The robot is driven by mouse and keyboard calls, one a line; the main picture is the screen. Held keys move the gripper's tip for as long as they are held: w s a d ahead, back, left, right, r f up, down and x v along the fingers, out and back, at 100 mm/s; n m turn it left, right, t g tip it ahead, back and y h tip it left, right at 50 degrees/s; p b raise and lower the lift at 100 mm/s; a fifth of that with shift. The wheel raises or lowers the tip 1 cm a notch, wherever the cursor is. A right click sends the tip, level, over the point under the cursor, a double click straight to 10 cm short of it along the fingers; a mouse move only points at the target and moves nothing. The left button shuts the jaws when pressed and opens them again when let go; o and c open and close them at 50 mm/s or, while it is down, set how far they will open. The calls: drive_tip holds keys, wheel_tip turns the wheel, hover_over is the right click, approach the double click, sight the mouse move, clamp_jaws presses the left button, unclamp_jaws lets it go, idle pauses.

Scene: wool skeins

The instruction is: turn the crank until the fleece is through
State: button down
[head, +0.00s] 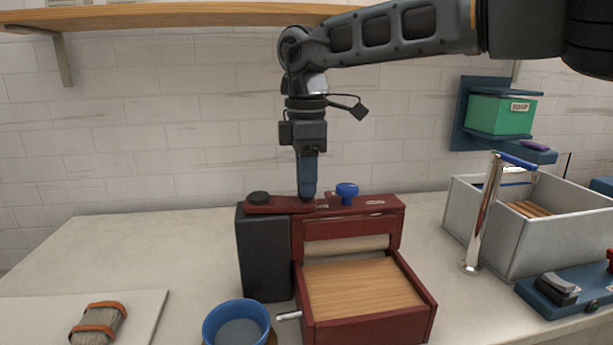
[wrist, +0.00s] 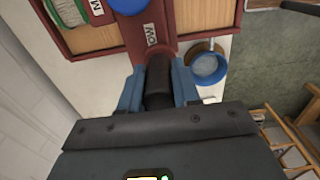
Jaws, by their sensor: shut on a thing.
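A dark red machine with a pale roller (head: 345,245) and a bare wooden front tray (head: 362,285) stands on the counter. A red bar with a label (wrist: 150,35) runs across its top, with a blue knob (head: 347,190) to the right of my gripper. My gripper (head: 307,195) points down over the bar. In the wrist view its blue fingers (wrist: 158,92) are shut on a dark upright crank handle (wrist: 158,75). A green and pale bundle (wrist: 68,10), perhaps the fleece, lies on wood at the machine's far side, hidden in the head view.
A blue bowl (head: 236,325) stands at the machine's front left. A banded grey skein (head: 97,323) lies on a white board at left. A grey bin (head: 535,235) and a chrome post (head: 482,220) stand at right. A shelf (head: 180,15) hangs above. The counter's back left is clear.

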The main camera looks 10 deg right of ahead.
drive_tip(key=c, duration=0.8)
unclamp_jaws()
drive_tip(key=shift+a, duration=0.1)
drive_tip(key=shift+r, duration=3.85)
